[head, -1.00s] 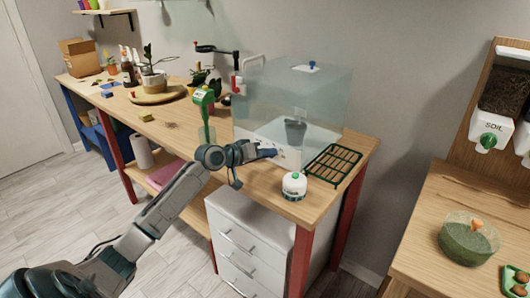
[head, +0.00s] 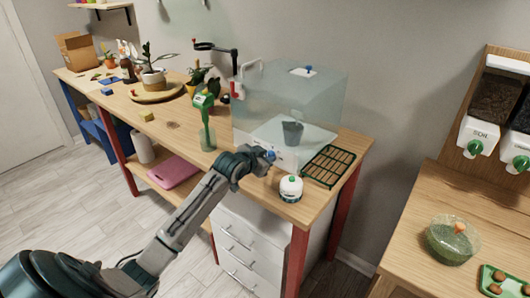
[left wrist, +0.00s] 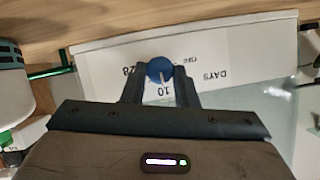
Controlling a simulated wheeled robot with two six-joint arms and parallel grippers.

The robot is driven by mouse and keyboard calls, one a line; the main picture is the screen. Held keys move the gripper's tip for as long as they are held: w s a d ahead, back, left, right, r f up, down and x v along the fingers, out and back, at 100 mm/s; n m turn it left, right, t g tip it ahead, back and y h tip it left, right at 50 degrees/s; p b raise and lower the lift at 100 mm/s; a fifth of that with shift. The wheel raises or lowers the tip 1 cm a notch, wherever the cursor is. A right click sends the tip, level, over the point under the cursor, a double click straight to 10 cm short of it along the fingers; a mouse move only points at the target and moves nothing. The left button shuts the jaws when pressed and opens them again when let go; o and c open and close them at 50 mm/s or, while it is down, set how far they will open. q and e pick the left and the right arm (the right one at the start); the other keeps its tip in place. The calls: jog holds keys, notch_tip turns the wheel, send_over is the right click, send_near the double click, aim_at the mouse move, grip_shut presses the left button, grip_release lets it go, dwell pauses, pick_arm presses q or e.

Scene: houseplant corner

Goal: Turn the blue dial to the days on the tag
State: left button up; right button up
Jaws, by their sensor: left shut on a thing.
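The blue dial (left wrist: 158,68) sits on the white front panel of the clear propagator box (head: 315,95). In the left wrist view its white pointer line points down toward the printed 10. The marks 28, OFF and DAYS also show on the panel, upside down. My left gripper (left wrist: 161,84) is shut on the dial, one finger on each side. In the head view the left gripper (head: 262,157) is at the box's lower front, with a bit of blue at its tip. I cannot make out a tag with days. My right gripper is out of view.
A green slatted tray (head: 328,166) lies right of the box.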

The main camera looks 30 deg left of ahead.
pick_arm(q)
jog(key=m+y, duration=0.1)
jog(key=m+y+p, duration=0.1)
jog(key=m, duration=0.1)
jog(key=shift+d+f+t, duration=0.1)
jog(key=shift+d+t, duration=0.2)
jog(key=shift+d+f+m+t+y, duration=0.15)
jog(key=shift+m+t+y, duration=0.35)
jog(key=shift+m+y, duration=0.9)
jog(key=shift+m+h, duration=0.3)
jog(key=shift+m, duration=0.1)
jog(key=o, duration=1)
jog(key=shift+s, duration=0.1)
jog(key=b+v, duration=0.1)
jog(key=v, duration=0.9)
jog(key=shift+s+d, duration=0.1)
jog(key=shift+s, duration=0.2)
